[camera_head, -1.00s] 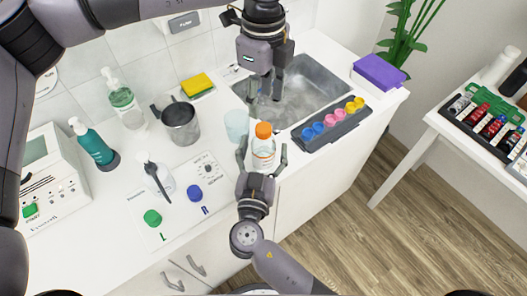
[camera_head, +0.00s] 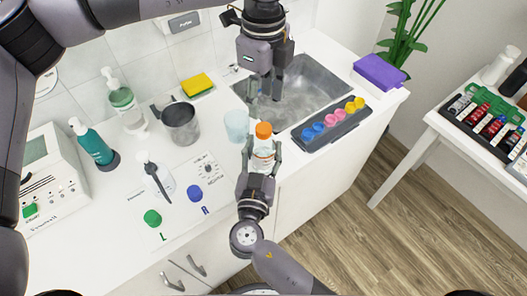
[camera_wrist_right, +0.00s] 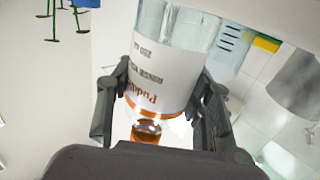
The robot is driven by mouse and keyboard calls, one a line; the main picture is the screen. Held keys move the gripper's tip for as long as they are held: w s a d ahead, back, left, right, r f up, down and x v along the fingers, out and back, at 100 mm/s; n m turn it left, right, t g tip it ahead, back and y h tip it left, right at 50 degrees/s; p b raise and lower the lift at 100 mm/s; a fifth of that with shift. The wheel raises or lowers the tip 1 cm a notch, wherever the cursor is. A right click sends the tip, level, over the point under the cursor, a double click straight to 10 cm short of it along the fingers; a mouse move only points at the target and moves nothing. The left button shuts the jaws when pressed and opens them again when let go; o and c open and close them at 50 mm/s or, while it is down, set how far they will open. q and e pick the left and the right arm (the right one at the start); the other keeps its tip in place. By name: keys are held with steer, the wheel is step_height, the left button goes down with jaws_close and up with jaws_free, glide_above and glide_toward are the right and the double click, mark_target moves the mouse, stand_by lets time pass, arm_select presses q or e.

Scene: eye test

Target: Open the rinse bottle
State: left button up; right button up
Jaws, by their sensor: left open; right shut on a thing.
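The rinse bottle (camera_head: 264,157) is clear with a white label and an orange cap (camera_head: 264,129). It stands upright near the counter's front edge, with the cap on. My right gripper (camera_head: 263,148) comes from the front and is shut on the bottle's body, one finger on each side. In the right wrist view the bottle (camera_wrist_right: 160,75) fills the space between the fingers, its label text upside down. My left gripper (camera_head: 265,95) is open and empty, pointing down above and slightly behind the cap, apart from it.
A pale cup (camera_head: 236,124) stands close behind-left of the bottle. A sink (camera_head: 310,85) lies behind, and a grey tray of coloured cups (camera_head: 333,125) stands to the right. A white squeeze bottle (camera_head: 158,183) and a steel jug (camera_head: 182,126) stand left.

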mark_target(264, 128)
arm_select(q)
steer(key=m, duration=1.3)
steer(key=shift+m, duration=0.3)
steer(key=m, duration=0.8)
steer(key=shift+m, duration=0.3)
steer(key=m, duration=2.5)
steer(key=shift+m, duration=0.4)
steer(key=m, duration=0.5)
steer(key=shift+f+m, duration=0.35)
steer(key=shift+m, duration=0.15)
step_height(264, 128, down, 7)
steer(key=shift+f, duration=0.2)
steer(key=shift+c, duration=0.3)
